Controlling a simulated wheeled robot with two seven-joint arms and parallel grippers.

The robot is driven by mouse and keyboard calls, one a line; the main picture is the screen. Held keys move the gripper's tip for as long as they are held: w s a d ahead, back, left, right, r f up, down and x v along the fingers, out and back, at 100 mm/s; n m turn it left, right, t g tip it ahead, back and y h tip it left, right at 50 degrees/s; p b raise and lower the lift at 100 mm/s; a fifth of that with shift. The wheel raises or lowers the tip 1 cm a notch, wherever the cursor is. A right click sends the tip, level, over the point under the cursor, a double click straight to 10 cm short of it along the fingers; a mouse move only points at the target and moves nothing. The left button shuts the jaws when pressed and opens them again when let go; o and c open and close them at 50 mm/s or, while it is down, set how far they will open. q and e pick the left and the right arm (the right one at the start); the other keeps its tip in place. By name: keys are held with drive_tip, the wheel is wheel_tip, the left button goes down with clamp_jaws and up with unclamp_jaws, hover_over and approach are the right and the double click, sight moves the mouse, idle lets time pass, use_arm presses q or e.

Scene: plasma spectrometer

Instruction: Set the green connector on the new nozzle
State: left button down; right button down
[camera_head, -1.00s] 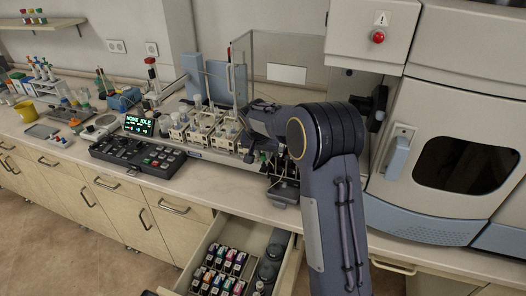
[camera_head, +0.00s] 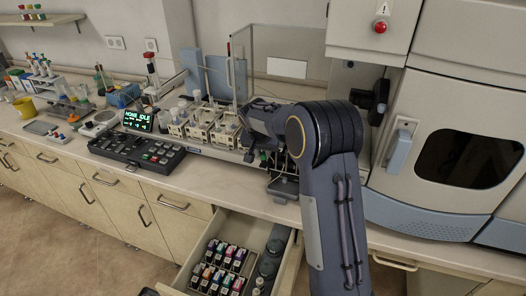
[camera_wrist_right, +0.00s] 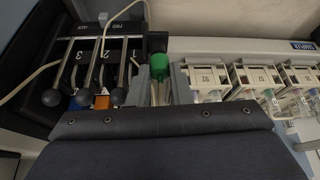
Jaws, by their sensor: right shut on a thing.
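The green connector (camera_wrist_right: 160,66) shows in the right wrist view, upright between the two grey fingers of my right gripper (camera_wrist_right: 160,88). The gripper is shut on it. A dark block (camera_wrist_right: 157,41) stands just behind the connector; I cannot tell whether they touch. In the head view my right gripper (camera_head: 263,157) is at the bench's instrument row, mostly hidden by my own arm. I cannot make out the new nozzle clearly in either view.
A black pump unit with lever arms and round knobs (camera_wrist_right: 83,97) is left of the gripper in the wrist view. White-framed vial holders (camera_wrist_right: 209,78) stand to its right. An open drawer (camera_head: 205,217) with cartridges juts out below. The large spectrometer (camera_head: 425,232) stands at right.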

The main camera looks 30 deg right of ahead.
drive_tip(key=shift+f, duration=0.25)
drive_tip(key=c, duration=1.3)
unclamp_jaws()
drive_tip(key=shift+o, duration=0.2)
drive_tip(key=b+v, duration=0.2)
drive_tip(key=v, duration=0.6)
drive_tip(key=shift+f, duration=0.1)
